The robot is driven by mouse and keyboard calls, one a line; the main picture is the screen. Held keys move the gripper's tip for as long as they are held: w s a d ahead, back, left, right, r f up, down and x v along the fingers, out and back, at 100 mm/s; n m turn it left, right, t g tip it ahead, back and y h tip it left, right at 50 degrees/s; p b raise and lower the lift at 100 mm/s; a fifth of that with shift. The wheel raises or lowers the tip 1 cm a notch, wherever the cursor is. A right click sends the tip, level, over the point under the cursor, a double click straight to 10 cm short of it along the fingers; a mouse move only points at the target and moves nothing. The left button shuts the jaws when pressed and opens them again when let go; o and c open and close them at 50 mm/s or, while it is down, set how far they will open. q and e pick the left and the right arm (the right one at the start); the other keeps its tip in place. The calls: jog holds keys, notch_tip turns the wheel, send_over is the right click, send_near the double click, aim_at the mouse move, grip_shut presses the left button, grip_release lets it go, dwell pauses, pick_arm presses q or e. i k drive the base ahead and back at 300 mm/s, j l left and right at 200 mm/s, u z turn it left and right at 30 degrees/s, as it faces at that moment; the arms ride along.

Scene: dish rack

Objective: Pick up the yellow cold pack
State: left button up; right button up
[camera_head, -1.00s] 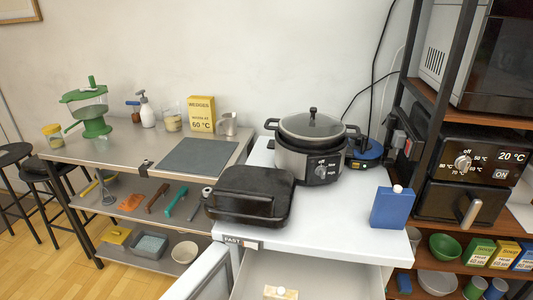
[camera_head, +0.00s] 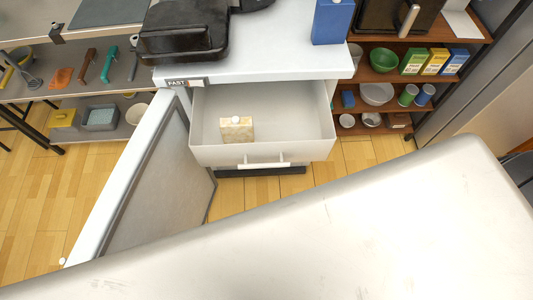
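The yellow cold pack (camera_head: 237,130) is a pale yellow, mottled block with a small white cap. It stands upright in the open white drawer (camera_head: 305,127) under the counter, left of the drawer's middle. Nothing is touching it except the drawer. Neither of my grippers shows in the head view.
An open white door (camera_head: 132,165) stands left of the drawer. A blue capped pack (camera_head: 332,22) and a black case (camera_head: 184,32) sit on the white counter (camera_head: 265,50) above. Wooden shelves with bowls and boxes stand at right. The drawer is mostly empty.

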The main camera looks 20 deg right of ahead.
aim_at(235, 129)
jog(key=l+u, duration=0.15)
jog(key=l, duration=0.2)
jog(key=k+l+u, duration=0.15)
jog(key=l, duration=0.2)
jog(key=l+u, duration=0.2)
jog(key=l, duration=0.15)
jog(key=k+l+u, duration=0.15)
jog(key=k+l, duration=0.05)
jog(key=l, duration=0.1)
